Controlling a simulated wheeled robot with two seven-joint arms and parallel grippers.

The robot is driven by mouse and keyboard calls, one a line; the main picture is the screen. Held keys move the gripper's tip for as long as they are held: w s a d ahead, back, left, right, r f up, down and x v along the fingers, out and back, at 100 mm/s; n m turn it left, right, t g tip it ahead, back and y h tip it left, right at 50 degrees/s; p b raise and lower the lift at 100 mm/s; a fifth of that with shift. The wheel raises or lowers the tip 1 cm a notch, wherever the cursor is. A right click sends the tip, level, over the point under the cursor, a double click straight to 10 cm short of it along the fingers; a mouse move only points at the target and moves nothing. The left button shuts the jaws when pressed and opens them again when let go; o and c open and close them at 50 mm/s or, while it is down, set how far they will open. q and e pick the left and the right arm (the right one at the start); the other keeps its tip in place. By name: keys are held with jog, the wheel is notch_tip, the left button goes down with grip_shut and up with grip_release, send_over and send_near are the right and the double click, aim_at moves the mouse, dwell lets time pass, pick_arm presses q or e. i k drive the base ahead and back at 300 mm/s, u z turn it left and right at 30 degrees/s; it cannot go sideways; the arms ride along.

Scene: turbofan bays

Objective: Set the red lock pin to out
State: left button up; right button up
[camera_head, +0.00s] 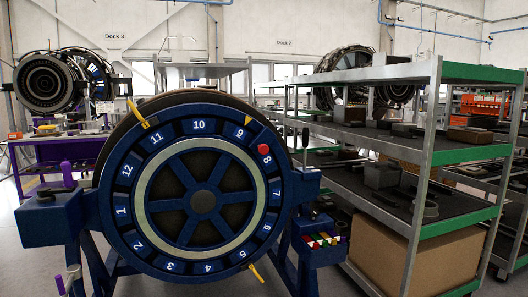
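The red lock pin (264,149) shows as a round red knob on the upper right of the blue numbered ring (128,171), between the numbers 9 and 8. It is seen nearly head-on, so I cannot tell how far it stands out. The ring surrounds a blue spoked wheel (203,201) on a blue stand (46,226). A yellow pointer mark (248,120) is beside the number 9. Neither of my grippers is in view.
Yellow tabs stick out at the ring's upper left (138,113) and lower right (256,273). A small tray with coloured pieces (322,241) is at the stand's right. A metal shelf rack (420,180) stands close on the right. Open floor shows at the far left.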

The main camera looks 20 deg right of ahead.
aim_at(263, 150)
jog(key=z, duration=0.5)
jog(key=i, duration=0.85)
jog(key=z, duration=0.15)
